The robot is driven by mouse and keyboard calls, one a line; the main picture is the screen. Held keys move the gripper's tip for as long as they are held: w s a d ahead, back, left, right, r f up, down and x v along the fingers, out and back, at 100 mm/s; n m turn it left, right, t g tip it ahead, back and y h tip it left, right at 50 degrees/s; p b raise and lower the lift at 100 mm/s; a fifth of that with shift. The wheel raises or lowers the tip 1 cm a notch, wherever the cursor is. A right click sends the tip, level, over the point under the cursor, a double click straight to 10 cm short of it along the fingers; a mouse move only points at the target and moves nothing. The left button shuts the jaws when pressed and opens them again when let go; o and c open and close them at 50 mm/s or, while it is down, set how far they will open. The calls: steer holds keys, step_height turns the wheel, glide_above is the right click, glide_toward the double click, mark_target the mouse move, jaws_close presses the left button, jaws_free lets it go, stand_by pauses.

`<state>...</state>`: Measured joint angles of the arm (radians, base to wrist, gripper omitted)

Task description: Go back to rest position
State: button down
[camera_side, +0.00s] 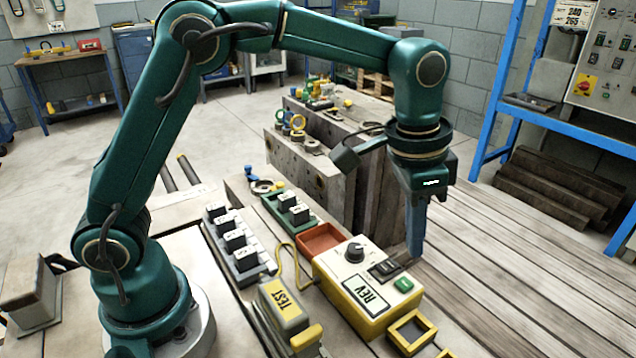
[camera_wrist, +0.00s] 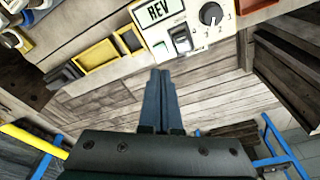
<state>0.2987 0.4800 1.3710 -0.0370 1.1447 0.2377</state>
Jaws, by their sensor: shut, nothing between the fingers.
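My gripper (camera_side: 414,255) points down with its blue fingers together and nothing between them. In the side view it is in the air to the right of the cream and yellow REV control box (camera_side: 352,296), which has a dark knob, a dark switch and a green button. In the wrist view the shut fingers of my gripper (camera_wrist: 160,74) show below the REV box (camera_wrist: 185,28), over wooden planks. I cannot tell the exact gap between the fingertips and the surface below.
Around the box are a yellow TEST unit (camera_side: 284,304), a red-brown tray (camera_side: 320,240), a rack of dark blocks (camera_side: 243,262), a green tray (camera_side: 268,203) and a yellow-framed holder (camera_side: 410,331). Large wooden blocks (camera_side: 308,168) stand behind. A blue frame (camera_side: 497,85) stands at right. Planks (camera_side: 510,270) are bare.

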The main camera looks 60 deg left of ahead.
steer(key=shift+r, duration=0.3)
steer(key=s+a+r+n+t, duration=0.3)
steer(key=s+a+r, duration=0.4)
steer(key=r, duration=0.2)
steer(key=s+a+f+n+t, duration=0.1)
steer(key=s+a+f+n, duration=0.2)
steer(key=s+f, duration=0.3)
steer(key=s, duration=0.3)
steer(key=shift+a+f+y, duration=0.15)
steer(key=shift+a+y, duration=0.25)
steer(key=c, duration=1.5)
jaws_free()
steer(key=shift+s, duration=0.1)
steer(key=shift+c, duration=0.2)
